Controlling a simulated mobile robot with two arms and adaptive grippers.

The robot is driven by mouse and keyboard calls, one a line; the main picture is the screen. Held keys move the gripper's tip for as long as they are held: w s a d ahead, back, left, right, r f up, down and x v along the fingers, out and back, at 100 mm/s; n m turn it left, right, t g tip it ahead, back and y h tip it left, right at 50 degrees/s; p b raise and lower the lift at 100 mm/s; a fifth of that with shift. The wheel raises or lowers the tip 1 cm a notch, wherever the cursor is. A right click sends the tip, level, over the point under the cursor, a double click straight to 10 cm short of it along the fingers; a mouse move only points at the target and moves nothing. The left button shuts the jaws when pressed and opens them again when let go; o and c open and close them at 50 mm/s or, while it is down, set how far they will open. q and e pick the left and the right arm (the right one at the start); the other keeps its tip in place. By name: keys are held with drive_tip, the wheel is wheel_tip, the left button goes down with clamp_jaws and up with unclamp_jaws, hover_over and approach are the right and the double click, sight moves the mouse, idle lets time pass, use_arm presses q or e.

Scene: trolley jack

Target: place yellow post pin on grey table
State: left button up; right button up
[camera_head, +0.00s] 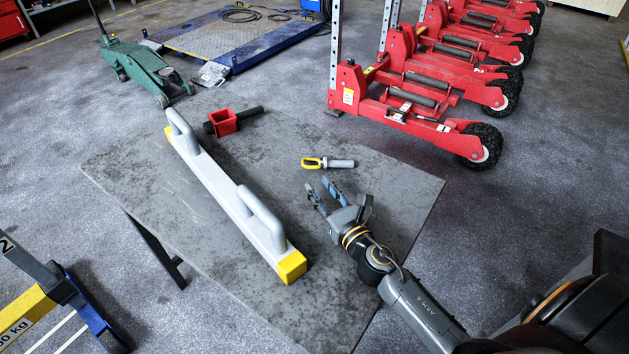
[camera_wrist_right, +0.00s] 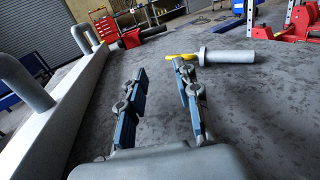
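The yellow post pin (camera_head: 328,163) has a yellow loop handle and a grey shaft. It lies on the grey table (camera_head: 380,200), right of the long beam. My right gripper (camera_head: 318,190) is just in front of the pin, open and empty. In the right wrist view the two fingers (camera_wrist_right: 160,92) stand apart with bare table between them. The pin (camera_wrist_right: 222,57) lies beyond the right finger, and that finger's tip overlaps the yellow handle in the picture; I cannot tell whether they touch. My left gripper is not in view.
A white beam (camera_head: 225,185) with yellow ends and two grey handles lies across the table. A red socket with a black bar (camera_head: 223,123) lies at the back. Red wheeled units (camera_head: 400,100) stand behind the table. The table's right part is clear.

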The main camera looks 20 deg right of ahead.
drive_tip(key=shift+s+d, duration=0.1)
drive_tip(key=shift+s, duration=1.65)
